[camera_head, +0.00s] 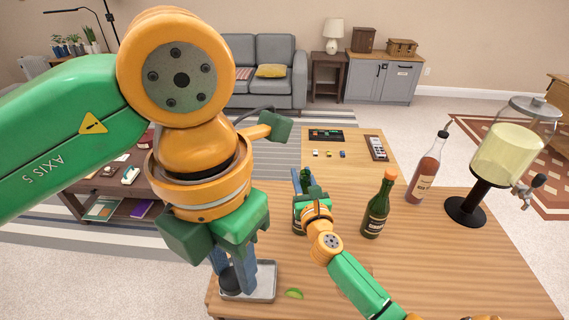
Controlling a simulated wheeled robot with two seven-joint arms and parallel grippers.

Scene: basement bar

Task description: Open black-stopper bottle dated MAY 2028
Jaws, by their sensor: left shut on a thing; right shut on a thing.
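My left gripper (238,284) points down over a small grey tray (265,292) at the table's front left. It is shut on a dark round piece (230,281), which looks like a black stopper; whether it touches the tray is unclear. My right gripper (305,186) is shut on a dark green bottle (299,225) standing on the wooden table. My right arm hides much of this bottle, and its date cannot be read. Another green bottle (375,214) with an orange-red stopper stands to its right. A reddish bottle (427,172) with a dark pourer stands further right.
A drink dispenser (507,150) on a black stand is at the table's right. A lime wedge (294,293) lies beside the tray. Small items and a black-and-white box (376,148) lie on the far part of the table. The table's right front (460,265) is clear.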

